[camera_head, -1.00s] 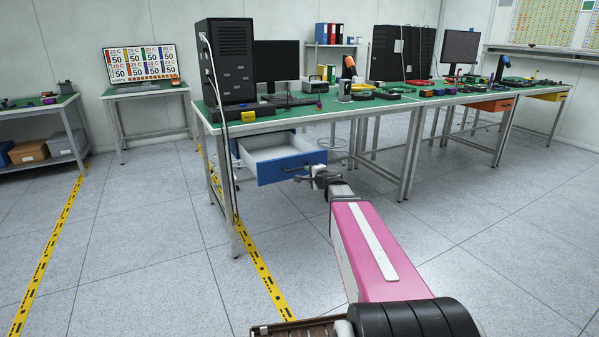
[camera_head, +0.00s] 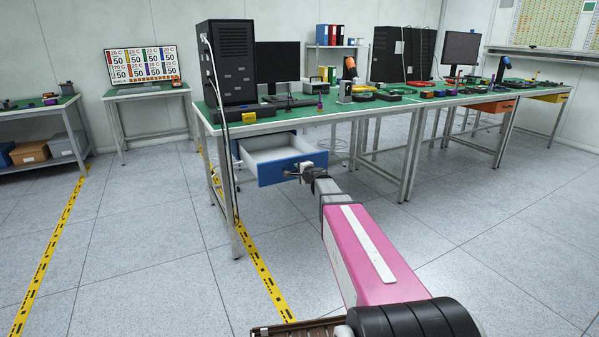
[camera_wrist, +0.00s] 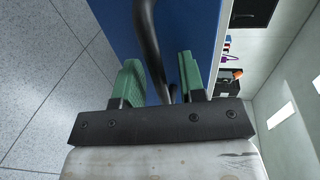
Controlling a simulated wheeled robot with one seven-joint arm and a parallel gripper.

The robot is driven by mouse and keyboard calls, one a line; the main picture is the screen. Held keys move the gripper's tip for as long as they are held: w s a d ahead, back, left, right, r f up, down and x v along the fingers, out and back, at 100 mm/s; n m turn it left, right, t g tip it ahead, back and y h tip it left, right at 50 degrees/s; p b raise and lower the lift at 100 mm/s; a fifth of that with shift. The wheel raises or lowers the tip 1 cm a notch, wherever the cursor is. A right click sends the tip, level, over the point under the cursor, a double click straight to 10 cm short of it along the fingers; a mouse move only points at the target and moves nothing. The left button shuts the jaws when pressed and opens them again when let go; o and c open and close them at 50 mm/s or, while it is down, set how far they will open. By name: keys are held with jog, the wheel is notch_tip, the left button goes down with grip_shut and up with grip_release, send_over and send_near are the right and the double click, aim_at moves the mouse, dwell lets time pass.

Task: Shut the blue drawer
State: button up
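The blue drawer (camera_head: 268,173) under the green-topped workbench is pulled out, with its pale, empty-looking inside showing. Its blue front also fills the top middle of the wrist view (camera_wrist: 190,25). A dark curved handle (camera_wrist: 148,35) stands on that front. My gripper (camera_wrist: 159,75) has two green fingers set apart, with the handle running into the gap between them. I cannot tell whether either finger touches the handle. In the head view my gripper (camera_head: 294,173) is at the right part of the drawer front and partly covers the handle.
The workbench (camera_head: 300,117) carries a black computer tower (camera_head: 227,62) and a monitor (camera_head: 277,63). Its metal legs (camera_head: 229,200) stand left of the drawer. An orange drawer (camera_head: 493,106) is farther right. The floor in front is clear, with yellow tape (camera_head: 262,265).

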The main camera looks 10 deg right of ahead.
jog(key=shift+c, duration=0.3)
grip_shut()
send_over(273, 156)
jog(key=shift+w+a, duration=0.15)
jog(key=shift+w, duration=0.05)
jog(key=shift+o, duration=0.3)
grip_release()
jog(key=shift+s, duration=0.1)
jog(key=v, duration=1.1)
